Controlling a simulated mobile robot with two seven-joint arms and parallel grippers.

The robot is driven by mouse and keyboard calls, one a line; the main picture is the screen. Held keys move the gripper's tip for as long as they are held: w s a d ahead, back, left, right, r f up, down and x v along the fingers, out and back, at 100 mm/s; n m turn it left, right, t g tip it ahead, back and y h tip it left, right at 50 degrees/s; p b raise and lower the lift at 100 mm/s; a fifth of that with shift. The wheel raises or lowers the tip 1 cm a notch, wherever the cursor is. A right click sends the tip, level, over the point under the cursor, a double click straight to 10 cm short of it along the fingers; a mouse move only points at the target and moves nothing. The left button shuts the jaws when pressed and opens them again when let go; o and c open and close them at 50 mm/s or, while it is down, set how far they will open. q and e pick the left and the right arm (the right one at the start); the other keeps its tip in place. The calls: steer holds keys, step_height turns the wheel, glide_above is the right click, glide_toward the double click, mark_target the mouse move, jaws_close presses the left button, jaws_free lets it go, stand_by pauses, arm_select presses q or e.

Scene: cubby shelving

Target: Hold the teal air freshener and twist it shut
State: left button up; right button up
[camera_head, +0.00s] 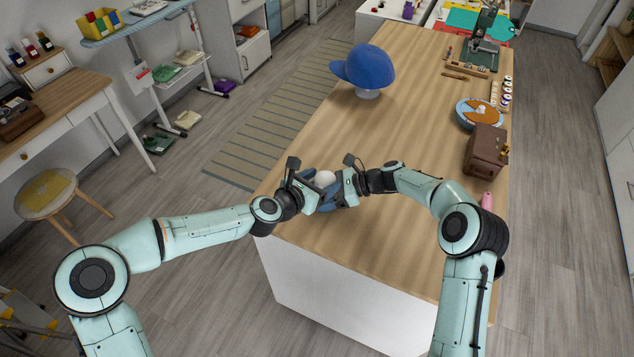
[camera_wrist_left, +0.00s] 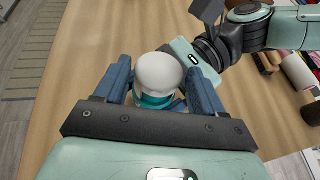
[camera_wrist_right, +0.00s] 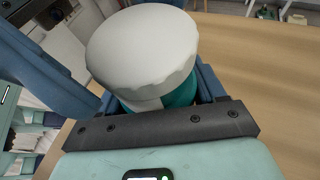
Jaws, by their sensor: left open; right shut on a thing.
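The air freshener has a white rounded cap (camera_wrist_left: 159,73) and a teal body (camera_wrist_left: 154,101). In the head view its white top (camera_head: 324,178) shows between my two grippers near the table's front left end. In the right wrist view the white cap (camera_wrist_right: 143,48) hides much of the teal body (camera_wrist_right: 181,95). My right gripper (camera_wrist_right: 158,92) is shut on the air freshener's body, below the cap. My left gripper (camera_wrist_left: 160,75) is open, with one blue finger on each side of the cap. Whether those fingers touch it I cannot tell.
The wooden table (camera_head: 400,100) is mostly clear around the grippers. A blue cap on a stand (camera_head: 368,68) stands farther back. A brown box (camera_head: 485,150), a blue plate (camera_head: 466,118) and a pink item (camera_head: 487,201) are along the right edge.

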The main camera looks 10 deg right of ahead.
arm_select(q)
steer(key=v, duration=1.2)
steer(key=shift+f, duration=0.1)
arm_select(e)
steer(key=o, duration=1.2)
steer(key=shift+o, duration=0.2)
